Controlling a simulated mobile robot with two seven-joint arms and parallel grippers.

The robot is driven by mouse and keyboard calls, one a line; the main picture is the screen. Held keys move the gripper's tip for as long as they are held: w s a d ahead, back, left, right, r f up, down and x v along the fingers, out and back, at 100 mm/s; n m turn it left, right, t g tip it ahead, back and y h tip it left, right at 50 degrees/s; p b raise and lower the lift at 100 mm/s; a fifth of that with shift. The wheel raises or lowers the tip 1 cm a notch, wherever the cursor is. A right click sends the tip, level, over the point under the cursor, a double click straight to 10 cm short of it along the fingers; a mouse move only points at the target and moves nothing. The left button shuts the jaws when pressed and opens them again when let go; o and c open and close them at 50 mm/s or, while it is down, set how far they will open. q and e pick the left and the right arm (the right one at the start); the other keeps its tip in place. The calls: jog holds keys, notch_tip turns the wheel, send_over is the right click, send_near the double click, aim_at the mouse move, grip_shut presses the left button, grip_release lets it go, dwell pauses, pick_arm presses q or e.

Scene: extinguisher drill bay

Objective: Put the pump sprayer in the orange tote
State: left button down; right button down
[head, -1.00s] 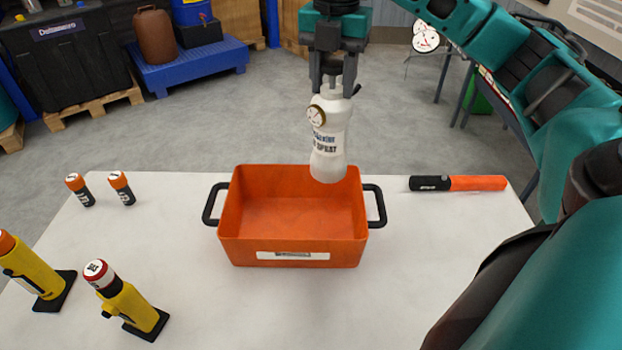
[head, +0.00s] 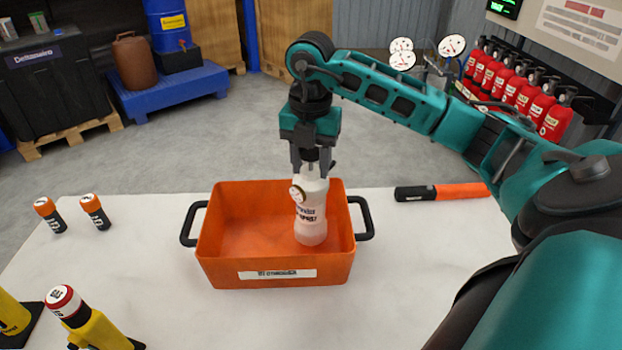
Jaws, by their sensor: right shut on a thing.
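The pump sprayer (head: 311,217) is a white bottle with a round gauge on its left side. It is upright inside the right part of the orange tote (head: 276,273). Whether its base touches the tote floor I cannot tell for sure. My right gripper (head: 312,172) comes down from above and is shut on the sprayer's top. The tote stands on the white table with a black handle at each side and a white label on its front wall. My left gripper is not in view.
An orange and black baton (head: 442,192) lies right of the tote on the table (head: 405,260). Two small orange-capped cylinders (head: 95,212) stand at the left. Yellow devices (head: 86,322) stand at the front left. Red extinguishers (head: 520,88) line the back right.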

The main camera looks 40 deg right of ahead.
jog(key=shift+f, duration=2)
jog(key=c, duration=1)
grip_release()
jog(key=shift+f, duration=0.15)
jog(key=o, duration=0.4)
notch_tip(320, 180, up, 11)
jog(key=shift+s+a+f+p, duration=0.1)
jog(key=shift+p, duration=0.3)
jog(key=shift+r+p, duration=0.3)
jog(key=shift+r, duration=0.5)
